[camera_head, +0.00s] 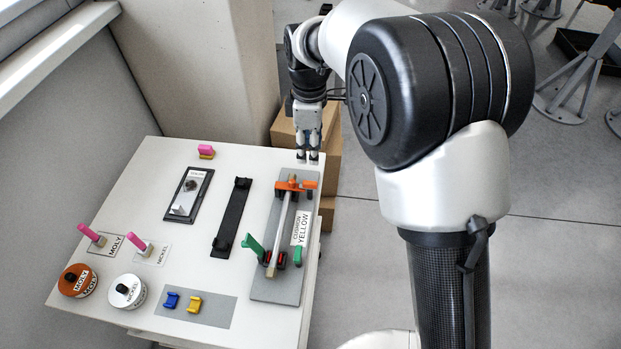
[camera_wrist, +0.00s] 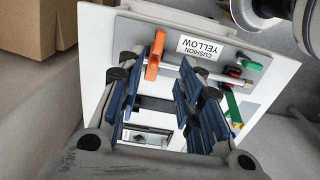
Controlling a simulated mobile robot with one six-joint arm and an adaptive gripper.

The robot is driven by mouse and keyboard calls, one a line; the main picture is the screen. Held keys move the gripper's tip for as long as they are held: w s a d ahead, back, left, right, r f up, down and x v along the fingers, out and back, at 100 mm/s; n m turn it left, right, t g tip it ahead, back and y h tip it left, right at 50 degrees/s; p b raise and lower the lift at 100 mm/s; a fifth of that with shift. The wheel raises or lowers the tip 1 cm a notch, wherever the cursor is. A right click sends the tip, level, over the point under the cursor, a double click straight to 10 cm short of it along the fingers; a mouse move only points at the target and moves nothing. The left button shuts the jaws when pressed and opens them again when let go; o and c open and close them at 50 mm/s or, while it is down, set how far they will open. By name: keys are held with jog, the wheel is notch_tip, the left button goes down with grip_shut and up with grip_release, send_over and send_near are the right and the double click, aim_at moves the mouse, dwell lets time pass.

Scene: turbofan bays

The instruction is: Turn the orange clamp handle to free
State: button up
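The orange clamp (camera_head: 297,184) sits at the far end of a grey plate on the white table, across a metal rod (camera_head: 282,232). Its orange handle (camera_wrist: 155,54) stands out from the plate in the wrist view. My gripper (camera_head: 308,160) is just beyond the clamp at the table's far right corner, pointing down. In the wrist view my gripper (camera_wrist: 162,62) is open and empty, with blue pads apart. The handle appears between the fingertips, nearer the left finger; I cannot tell whether they touch. A green handle (camera_head: 252,246) stands raised at the rod's near end.
A "CUSHION YELLOW" label (camera_head: 301,228) lies beside the rod. A black bracket (camera_head: 232,217) and a framed panel (camera_head: 188,194) are to the left. Moly (camera_head: 77,280) and nickel (camera_head: 126,291) tins stand front left. Cardboard boxes (camera_head: 329,150) stand behind the table; a pillar (camera_head: 200,70) rises behind.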

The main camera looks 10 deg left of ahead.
aim_at(310, 183)
notch_tip(310, 183, down, 13)
jog(key=b, duration=0.3)
jog(key=shift+r, duration=0.1)
jog(key=shift+c, duration=0.4)
grip_shut()
